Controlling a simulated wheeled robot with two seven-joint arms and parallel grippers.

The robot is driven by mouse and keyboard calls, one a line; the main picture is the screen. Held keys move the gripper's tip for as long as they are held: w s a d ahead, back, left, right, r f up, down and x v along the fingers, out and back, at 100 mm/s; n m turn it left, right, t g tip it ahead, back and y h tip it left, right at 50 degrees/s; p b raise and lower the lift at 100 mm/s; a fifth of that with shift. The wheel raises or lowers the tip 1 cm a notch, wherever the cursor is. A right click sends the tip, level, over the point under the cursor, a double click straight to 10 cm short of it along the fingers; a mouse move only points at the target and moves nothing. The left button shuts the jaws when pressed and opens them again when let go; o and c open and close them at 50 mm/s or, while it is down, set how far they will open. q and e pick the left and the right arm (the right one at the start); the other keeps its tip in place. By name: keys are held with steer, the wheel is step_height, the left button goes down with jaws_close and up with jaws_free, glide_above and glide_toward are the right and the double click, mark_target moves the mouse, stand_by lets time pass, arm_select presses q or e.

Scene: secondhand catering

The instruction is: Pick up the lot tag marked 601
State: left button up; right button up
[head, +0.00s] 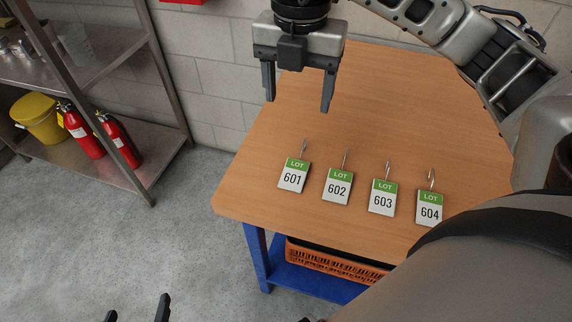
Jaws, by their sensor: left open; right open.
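The lot tag marked 601 (293,176) lies on the wooden table (400,100), the leftmost in a row of tags. It has a green top band with LOT, a white face and a metal hook. Tags 602 (338,186), 603 (383,198) and 604 (429,208) lie to its right. My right gripper (298,98) is open and empty, above the table behind tag 601, fingers pointing down. My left gripper (137,308) is open at the bottom left edge; only its fingertips show, over the floor and away from the table.
An orange crate (335,264) sits on the blue lower shelf under the table. A metal rack (150,165) at the left holds a yellow bucket (40,119) and red extinguishers (82,132). A block wall stands behind. The tabletop around the tags is clear.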

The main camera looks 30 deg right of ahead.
glide_above(296, 168)
steer(key=f, duration=1)
steer(key=shift+w+d+f, duration=0.1)
steer(key=shift+w+f, duration=0.1)
steer(key=shift+f, duration=0.05)
steer(key=f, duration=0.5)
steer(key=shift+s, duration=0.2)
steer(key=c, duration=1.1)
